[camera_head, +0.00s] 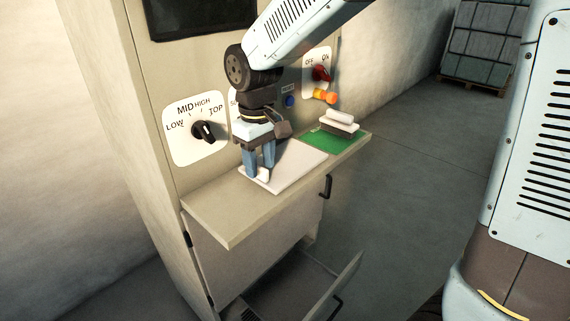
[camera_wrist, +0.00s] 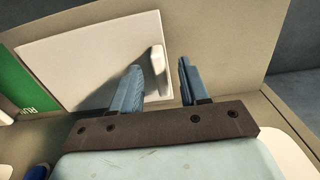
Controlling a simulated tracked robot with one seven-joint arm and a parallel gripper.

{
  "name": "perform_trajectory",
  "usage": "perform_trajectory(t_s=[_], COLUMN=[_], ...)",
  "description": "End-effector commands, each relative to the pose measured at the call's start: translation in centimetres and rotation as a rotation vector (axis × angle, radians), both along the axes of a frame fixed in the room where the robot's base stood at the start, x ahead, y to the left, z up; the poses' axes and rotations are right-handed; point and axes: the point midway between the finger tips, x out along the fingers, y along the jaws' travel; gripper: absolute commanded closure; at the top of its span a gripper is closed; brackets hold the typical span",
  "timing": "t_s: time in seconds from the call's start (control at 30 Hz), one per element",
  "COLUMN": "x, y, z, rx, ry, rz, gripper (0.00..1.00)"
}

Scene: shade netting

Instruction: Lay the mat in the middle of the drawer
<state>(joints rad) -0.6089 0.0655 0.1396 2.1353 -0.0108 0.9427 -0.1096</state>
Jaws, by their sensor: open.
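A pale, flat, rectangular mat (camera_head: 297,165) lies on the cabinet's shelf, with a small raised white tab (camera_head: 263,175) at its near left end. My gripper (camera_head: 259,176) points down over that end. In the wrist view the mat (camera_wrist: 85,60) fills the upper left, and the tab (camera_wrist: 158,72) appears between the spread fingers (camera_wrist: 159,66). The fingers are open; I cannot tell whether one touches the tab. The drawer (camera_head: 337,286) stands pulled out low under the shelf, and part of its inside is hidden.
A green panel (camera_head: 318,142) with a white-handled block (camera_head: 339,122) lies on the shelf's right. The cabinet face carries a black dial (camera_head: 203,131), a red switch (camera_head: 321,73) and a blue button (camera_head: 290,101). A loaded pallet (camera_head: 478,50) stands far back; the floor between is clear.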

Motion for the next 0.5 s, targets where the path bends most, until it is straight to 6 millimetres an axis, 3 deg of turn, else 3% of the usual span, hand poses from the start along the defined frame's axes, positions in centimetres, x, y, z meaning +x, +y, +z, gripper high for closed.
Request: perform_trajectory(t_s=[0.2, 0.43, 0.5], x=[0.0, 0.0, 0.0], y=[0.0, 0.0, 0.0], z=[-1.9, -2.0, -2.0], rx=[0.001, 0.001, 0.002], ry=[0.001, 0.000, -0.001], rz=[0.000, 0.000, 0.000], gripper=[0.55, 0.55, 0.61])
